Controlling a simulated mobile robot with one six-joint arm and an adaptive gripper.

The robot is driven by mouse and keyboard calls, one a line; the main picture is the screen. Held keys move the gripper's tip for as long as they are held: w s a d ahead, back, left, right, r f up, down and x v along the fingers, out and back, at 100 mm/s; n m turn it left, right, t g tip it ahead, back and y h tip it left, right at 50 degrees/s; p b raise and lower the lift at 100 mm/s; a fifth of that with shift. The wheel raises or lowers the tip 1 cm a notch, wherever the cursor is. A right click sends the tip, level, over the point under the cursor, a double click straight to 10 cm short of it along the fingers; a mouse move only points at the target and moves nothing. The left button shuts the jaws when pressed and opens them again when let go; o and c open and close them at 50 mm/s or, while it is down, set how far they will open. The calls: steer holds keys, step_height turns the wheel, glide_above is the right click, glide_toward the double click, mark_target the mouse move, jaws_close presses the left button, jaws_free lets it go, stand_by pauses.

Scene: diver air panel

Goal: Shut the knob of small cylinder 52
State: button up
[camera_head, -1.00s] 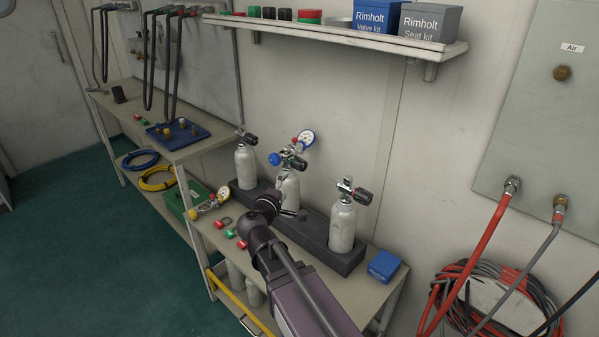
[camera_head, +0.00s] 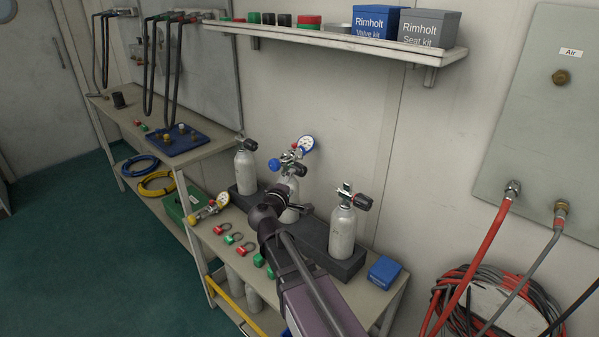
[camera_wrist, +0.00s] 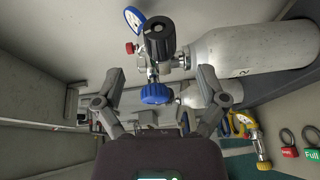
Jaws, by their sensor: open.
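Three small grey cylinders stand upright in a dark rack (camera_head: 318,239): left (camera_head: 246,172), middle (camera_head: 289,214) and right (camera_head: 342,231). Each has a black valve knob on top; no number is readable, so I cannot tell which is 52. The middle cylinder carries a regulator with a gauge (camera_head: 306,144) and a blue knob (camera_head: 274,165). My gripper (camera_head: 296,197) is open in front of the middle cylinder and hides part of it. In the wrist view, the blue knob (camera_wrist: 157,94) shows between the open fingers (camera_wrist: 161,80), with the black valve knob (camera_wrist: 160,37) beyond; contact is unclear.
Loose rings with red and green tags (camera_head: 234,238) and a yellow gauge fitting (camera_head: 212,206) lie on the bench's front. A blue box (camera_head: 384,272) sits right of the rack. A shelf (camera_head: 335,40) with kit boxes overhangs behind. Hoses (camera_head: 478,270) hang at right.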

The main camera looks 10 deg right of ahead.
mark_target(298, 173)
steer(key=x, duration=0.8)
steer(key=shift+w, duration=0.1)
steer(key=c, duration=1.2)
steer(key=shift+o, duration=0.2)
steer(key=shift+a, duration=0.2)
steer(key=shift+d, duration=0.15)
